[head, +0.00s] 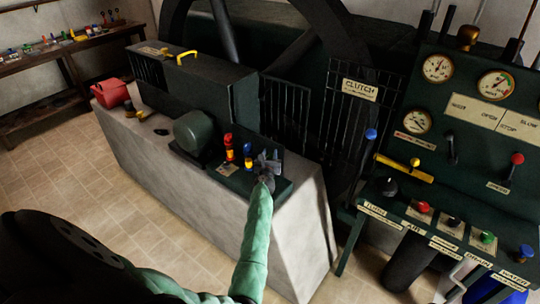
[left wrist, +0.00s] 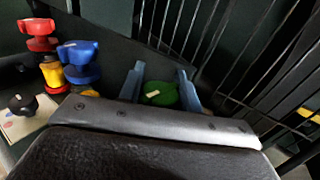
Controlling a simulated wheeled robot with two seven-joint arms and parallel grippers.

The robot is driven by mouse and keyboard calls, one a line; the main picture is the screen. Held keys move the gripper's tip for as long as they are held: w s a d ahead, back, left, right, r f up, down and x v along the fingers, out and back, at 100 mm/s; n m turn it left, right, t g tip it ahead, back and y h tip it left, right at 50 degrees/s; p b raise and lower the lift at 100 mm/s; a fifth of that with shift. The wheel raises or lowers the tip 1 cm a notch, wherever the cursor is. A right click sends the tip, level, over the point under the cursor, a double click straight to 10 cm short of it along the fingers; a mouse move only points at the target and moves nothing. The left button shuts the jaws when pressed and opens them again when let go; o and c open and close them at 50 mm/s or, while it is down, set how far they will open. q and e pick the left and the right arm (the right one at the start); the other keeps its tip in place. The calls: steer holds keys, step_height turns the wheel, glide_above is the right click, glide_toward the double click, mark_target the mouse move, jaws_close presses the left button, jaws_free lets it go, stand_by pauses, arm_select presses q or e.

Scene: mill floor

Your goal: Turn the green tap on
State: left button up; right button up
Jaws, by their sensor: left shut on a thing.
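The green tap (left wrist: 160,93) shows in the left wrist view between the two pale blue-grey fingers of my left gripper (left wrist: 161,88). It has a short pale mark on top. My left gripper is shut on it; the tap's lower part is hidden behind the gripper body. In the head view my left gripper (head: 267,164) is at the right end of the dark green plate on the stone plinth, and it hides the tap there. My right gripper is not in view.
Close left of the gripper stand a red tap (left wrist: 40,35), a blue tap (left wrist: 77,52) and a black knob (left wrist: 22,104). Black bars (head: 285,112) rise behind. A gauge panel (head: 480,130) and a shelf with coloured knobs (head: 440,229) stand to the right.

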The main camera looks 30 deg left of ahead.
arm_select(q)
steer(key=shift+f+n+g+y+b, duration=0.1)
steer(key=shift+n+g+y+b, duration=0.25)
steer(key=shift+n+g+y, duration=0.5)
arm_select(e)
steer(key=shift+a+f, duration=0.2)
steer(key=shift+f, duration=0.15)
arm_select(q)
steer(key=shift+s+a+n+g+y+b, duration=0.1)
steer(key=shift+n+g+y+b, duration=0.25)
steer(key=shift+y, duration=0.6)
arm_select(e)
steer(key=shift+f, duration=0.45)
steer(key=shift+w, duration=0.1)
arm_select(q)
steer(key=shift+n, duration=0.3)
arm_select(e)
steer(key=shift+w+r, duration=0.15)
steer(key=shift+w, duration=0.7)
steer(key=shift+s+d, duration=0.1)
arm_select(q)
steer(key=o, duration=1)
steer(key=shift+c, duration=0.2)
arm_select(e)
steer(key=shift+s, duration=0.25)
